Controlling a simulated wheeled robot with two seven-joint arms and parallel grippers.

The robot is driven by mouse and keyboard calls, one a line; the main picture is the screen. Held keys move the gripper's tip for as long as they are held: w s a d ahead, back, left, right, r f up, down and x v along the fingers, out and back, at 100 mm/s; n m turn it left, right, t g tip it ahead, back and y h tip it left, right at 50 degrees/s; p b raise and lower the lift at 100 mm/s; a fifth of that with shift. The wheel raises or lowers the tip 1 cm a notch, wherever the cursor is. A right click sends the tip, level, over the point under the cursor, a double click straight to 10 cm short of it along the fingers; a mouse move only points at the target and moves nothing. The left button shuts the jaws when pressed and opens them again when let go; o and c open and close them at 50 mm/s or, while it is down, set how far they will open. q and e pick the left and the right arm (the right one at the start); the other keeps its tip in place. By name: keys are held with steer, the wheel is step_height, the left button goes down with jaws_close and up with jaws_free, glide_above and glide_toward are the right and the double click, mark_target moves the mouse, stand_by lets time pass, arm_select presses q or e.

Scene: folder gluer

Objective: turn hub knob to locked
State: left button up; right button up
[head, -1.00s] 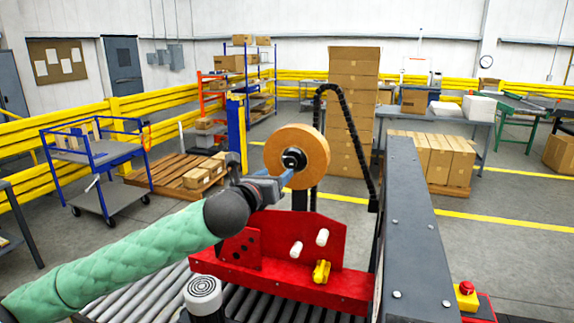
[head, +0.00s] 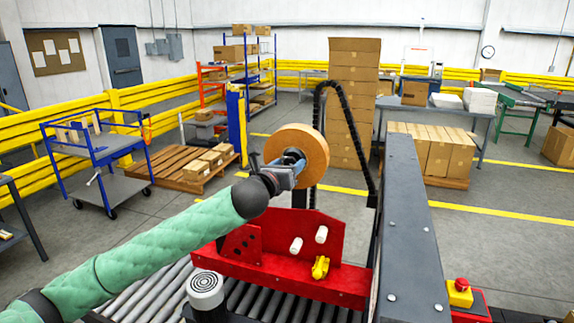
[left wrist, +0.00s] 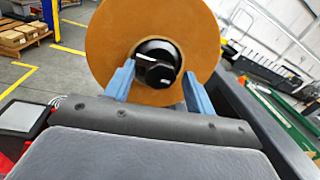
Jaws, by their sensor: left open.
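The hub knob (left wrist: 158,73) is a small black knob with a white mark, on the black hub at the centre of a tan tape roll (left wrist: 190,28). The roll also shows in the head view (head: 308,143), upright above the red machine part. My left gripper (left wrist: 158,88) is open, its two blue fingers on either side of the knob in the left wrist view. I cannot tell whether they touch it. In the head view the left gripper (head: 290,172) reaches the roll's hub and hides part of it. My right gripper is not in view.
Below the roll is a red bracket (head: 285,275) with white rollers and a yellow piece (head: 320,267). A long grey beam (head: 412,230) stands to the right, and a black chain (head: 345,115) arches behind the roll. A red emergency button (head: 461,284) sits at lower right.

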arm_select(q)
steer(key=c, duration=1)
steer(key=shift+o, duration=0.2)
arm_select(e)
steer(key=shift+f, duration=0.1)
arm_select(q)
steer(key=shift+n+b, duration=0.3)
steer(key=n+b, duration=0.2)
steer(key=n, duration=0.4)
steer(key=n+t+y+b, duration=0.1)
steer(key=n+b, duration=0.2)
steer(key=n, duration=0.3)
steer(key=n+t+b, duration=0.1)
steer(key=n+b, duration=0.1)
steer(key=n, duration=0.4)
steer(key=shift+f+n+y, duration=0.15)
steer(key=shift+n+y, duration=0.15)
steer(key=shift+n, duration=0.1)
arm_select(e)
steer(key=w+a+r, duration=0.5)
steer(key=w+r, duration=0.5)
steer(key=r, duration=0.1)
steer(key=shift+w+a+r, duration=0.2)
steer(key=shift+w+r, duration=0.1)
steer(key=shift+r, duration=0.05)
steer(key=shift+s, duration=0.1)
arm_select(q)
steer(key=o, duration=1)
steer(key=shift+c, duration=0.2)
